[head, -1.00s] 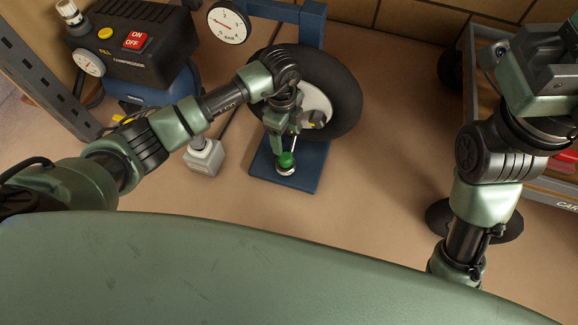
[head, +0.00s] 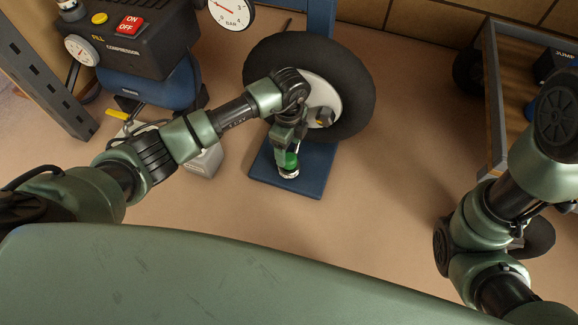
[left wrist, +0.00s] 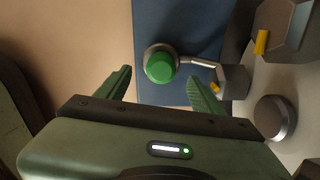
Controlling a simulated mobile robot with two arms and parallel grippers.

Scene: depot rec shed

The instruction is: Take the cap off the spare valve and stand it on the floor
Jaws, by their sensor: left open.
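The green cap (head: 290,160) sits on the spare valve, whose pale metal collar (head: 289,174) shows just below it. The valve stands over the blue base plate (head: 318,180) in front of the spare wheel (head: 352,92). In the left wrist view the round cap (left wrist: 160,67) is seen from above, with a thin metal stem (left wrist: 201,62) running from it toward the wheel hub. My left gripper (left wrist: 160,78) is open, one finger on each side of the cap, with gaps visible. In the head view the left gripper (head: 288,146) partly hides the cap. My right gripper is out of view.
A compressor (head: 130,45) stands at the left, with a grey block (head: 205,160) on the floor near my left forearm. A trolley (head: 494,100) stands at the right. The floor (head: 390,215) right of the base plate is clear.

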